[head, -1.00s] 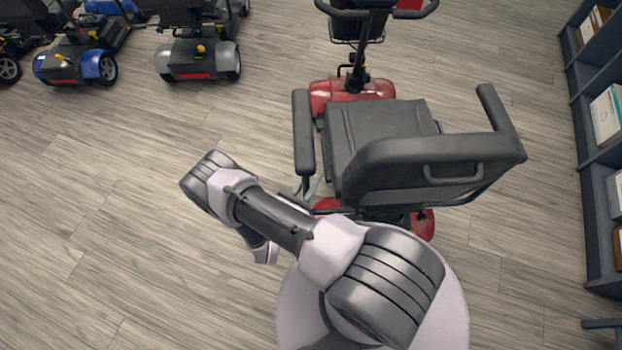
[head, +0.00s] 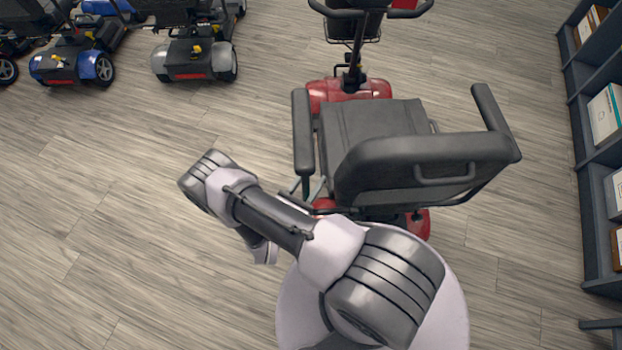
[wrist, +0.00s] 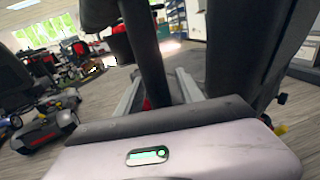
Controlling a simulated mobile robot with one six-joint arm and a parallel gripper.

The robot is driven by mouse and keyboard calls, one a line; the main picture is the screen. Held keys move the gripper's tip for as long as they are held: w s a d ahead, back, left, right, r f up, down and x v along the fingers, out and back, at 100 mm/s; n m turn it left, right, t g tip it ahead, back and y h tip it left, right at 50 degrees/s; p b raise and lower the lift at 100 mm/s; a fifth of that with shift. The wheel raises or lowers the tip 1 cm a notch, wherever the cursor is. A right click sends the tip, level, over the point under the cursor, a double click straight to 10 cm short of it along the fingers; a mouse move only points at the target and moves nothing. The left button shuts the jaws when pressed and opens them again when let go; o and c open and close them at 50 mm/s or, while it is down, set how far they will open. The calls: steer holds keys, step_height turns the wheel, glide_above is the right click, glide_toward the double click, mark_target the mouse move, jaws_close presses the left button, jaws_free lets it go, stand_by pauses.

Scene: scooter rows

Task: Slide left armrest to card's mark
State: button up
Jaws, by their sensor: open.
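The left armrest (head: 302,130) is a long black pad on the left side of the red scooter's black seat (head: 370,130). It stands apart from the seat cushion. In the wrist view, the light grey fingers of my gripper (wrist: 158,82) are spread apart. A dark upright part (wrist: 145,50) shows between and beyond them, and I cannot tell whether it touches a finger. In the head view my gripper is mostly hidden behind my arm, near the seat's lower left. I cannot make out a card or its mark in either view.
The red scooter's backrest (head: 425,165) and right armrest (head: 492,108) stand to the right. Other scooters, one blue (head: 75,65) and one grey (head: 195,60), are parked at the upper left. A shelf (head: 590,170) lines the right edge. The wood floor at left is clear.

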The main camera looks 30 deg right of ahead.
steer(key=p+v, duration=0.2)
steer(key=v, duration=1.5)
steer(key=shift+a+p, duration=0.2)
steer(key=shift+p, duration=0.1)
steer(key=shift+s+f, duration=0.1)
